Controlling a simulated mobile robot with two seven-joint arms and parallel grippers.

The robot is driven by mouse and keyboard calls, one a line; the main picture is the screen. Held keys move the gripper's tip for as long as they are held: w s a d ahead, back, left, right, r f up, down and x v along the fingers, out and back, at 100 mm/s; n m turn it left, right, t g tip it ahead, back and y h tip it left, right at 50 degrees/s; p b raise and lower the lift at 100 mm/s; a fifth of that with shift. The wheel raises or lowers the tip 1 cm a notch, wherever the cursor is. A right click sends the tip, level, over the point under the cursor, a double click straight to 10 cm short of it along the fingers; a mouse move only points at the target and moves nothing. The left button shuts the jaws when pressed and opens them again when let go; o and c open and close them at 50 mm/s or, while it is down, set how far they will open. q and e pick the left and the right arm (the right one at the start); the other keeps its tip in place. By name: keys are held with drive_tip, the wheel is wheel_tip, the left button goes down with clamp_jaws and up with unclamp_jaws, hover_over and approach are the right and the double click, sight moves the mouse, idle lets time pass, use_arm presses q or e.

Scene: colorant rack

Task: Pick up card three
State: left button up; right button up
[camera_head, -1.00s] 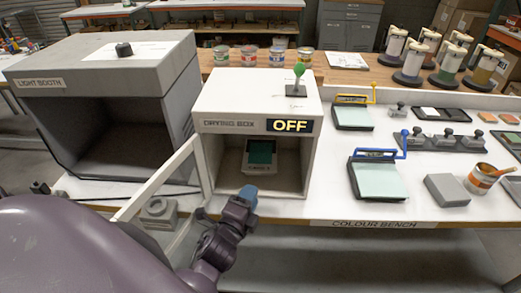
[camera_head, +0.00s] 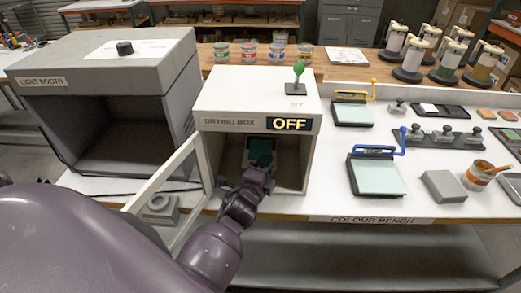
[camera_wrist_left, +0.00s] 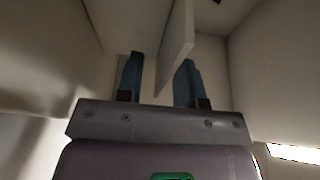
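A card with a dark green face (camera_head: 261,146) stands inside the drying box (camera_head: 214,123); any number on it is too small or hidden to read. My left gripper (camera_head: 262,163) reaches through the box's open front and covers the card's lower part. In the left wrist view, the blue fingers of my left gripper (camera_wrist_left: 160,82) are apart, with a pale thin panel (camera_wrist_left: 177,45), seen nearly edge-on, reaching between them. The panel looks like the card. A gap shows between it and the left finger; contact with the right finger is unclear. My right gripper is out of view.
The drying box's sign (camera_head: 289,124) reads OFF, and its door (camera_head: 160,186) stands open at the left. A light booth (camera_head: 110,110) stands to the left. A green-knobbed lever (camera_head: 298,70) stands on the box. Pads, weights and a can (camera_head: 478,176) occupy the right of the bench.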

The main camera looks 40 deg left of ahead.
use_arm(q)
drive_tip(key=shift+w, duration=0.15)
clamp_jaws()
idle(0.4)
